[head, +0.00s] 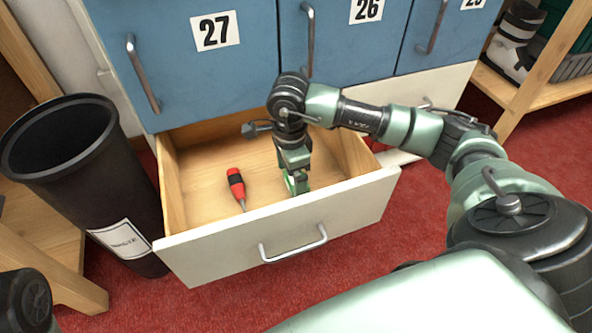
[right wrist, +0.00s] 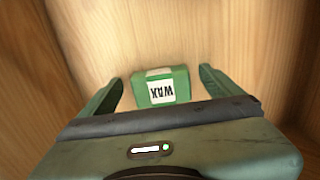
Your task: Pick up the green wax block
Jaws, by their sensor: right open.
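The green wax block (right wrist: 178,84) has a white label reading "WAX" and lies on the wooden floor of the open drawer. In the right wrist view it sits between the two fingers of my right gripper (right wrist: 160,80), with a gap on each side. In the head view my right gripper (head: 297,184) points down inside the drawer, near its front wall, and largely hides the block. The gripper is open and holds nothing. My left gripper is out of view.
The open drawer (head: 225,243) has a white front with a metal handle. A red and black screwdriver (head: 236,184) lies in it, left of my right gripper. Blue cabinet doors (head: 180,70) rise behind. A black bin (head: 62,150) stands at left, a wooden shelf (head: 497,87) at right.

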